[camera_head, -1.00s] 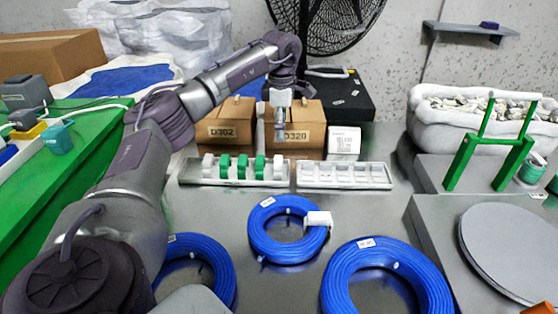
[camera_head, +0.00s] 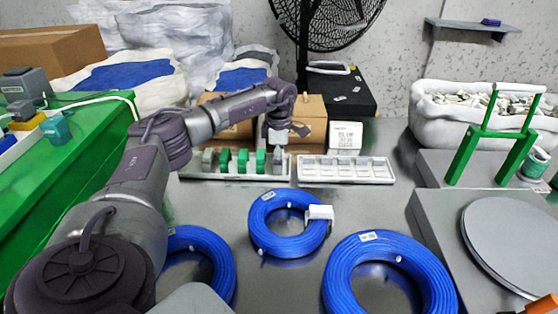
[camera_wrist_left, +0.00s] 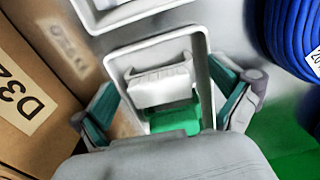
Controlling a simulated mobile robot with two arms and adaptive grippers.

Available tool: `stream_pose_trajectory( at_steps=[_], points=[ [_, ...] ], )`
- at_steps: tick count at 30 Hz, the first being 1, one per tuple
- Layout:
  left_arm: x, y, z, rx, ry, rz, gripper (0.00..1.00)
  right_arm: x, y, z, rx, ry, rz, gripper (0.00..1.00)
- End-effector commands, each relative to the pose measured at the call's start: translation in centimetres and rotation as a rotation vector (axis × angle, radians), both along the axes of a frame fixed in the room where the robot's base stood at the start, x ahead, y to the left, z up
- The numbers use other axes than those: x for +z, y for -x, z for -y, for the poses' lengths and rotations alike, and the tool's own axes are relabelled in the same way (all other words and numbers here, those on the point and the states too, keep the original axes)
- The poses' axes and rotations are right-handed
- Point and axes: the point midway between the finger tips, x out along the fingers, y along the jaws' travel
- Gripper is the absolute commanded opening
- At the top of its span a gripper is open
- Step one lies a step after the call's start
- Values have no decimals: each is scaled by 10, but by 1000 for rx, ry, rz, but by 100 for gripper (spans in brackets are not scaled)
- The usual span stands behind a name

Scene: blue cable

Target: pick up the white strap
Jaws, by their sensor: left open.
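A white strap (camera_head: 278,161) stands in the right end of the left tray (camera_head: 190,173), beside several green straps (camera_head: 242,161). My left gripper (camera_head: 278,148) is open, pointing down just above that end. In the left wrist view the white strap (camera_wrist_left: 160,85) lies between the spread fingers of my left gripper (camera_wrist_left: 165,78), with a green strap (camera_wrist_left: 175,119) below it. I cannot tell whether the fingers touch it. Another white strap (camera_head: 320,213) sits around the right side of the middle blue cable coil (camera_head: 275,240). My right gripper is not in view.
An empty white tray (camera_head: 345,181) stands close to the right of the left tray. Cardboard boxes (camera_head: 308,112) stand right behind the trays. Two more blue coils (camera_head: 390,275) (camera_head: 205,250) lie in front. The grey table around the coils is bare.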

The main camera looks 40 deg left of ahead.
Motion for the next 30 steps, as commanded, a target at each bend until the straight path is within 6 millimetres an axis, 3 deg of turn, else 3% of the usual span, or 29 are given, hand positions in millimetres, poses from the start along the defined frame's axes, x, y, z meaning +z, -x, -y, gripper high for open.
stream_pose_trajectory(
  at_steps=[6, 15, 25, 30],
  points=[
    [0, 0, 0, -1, 1, 1, 100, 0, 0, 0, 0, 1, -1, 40],
    [0, 0, 0, -1, 1, 1, 54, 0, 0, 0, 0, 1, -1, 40],
    [3, 0, 0, -1, 0, 1, 54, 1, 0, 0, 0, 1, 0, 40],
    [25, -1, 0, -1, 1, 5, 54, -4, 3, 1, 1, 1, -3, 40]
  ],
)
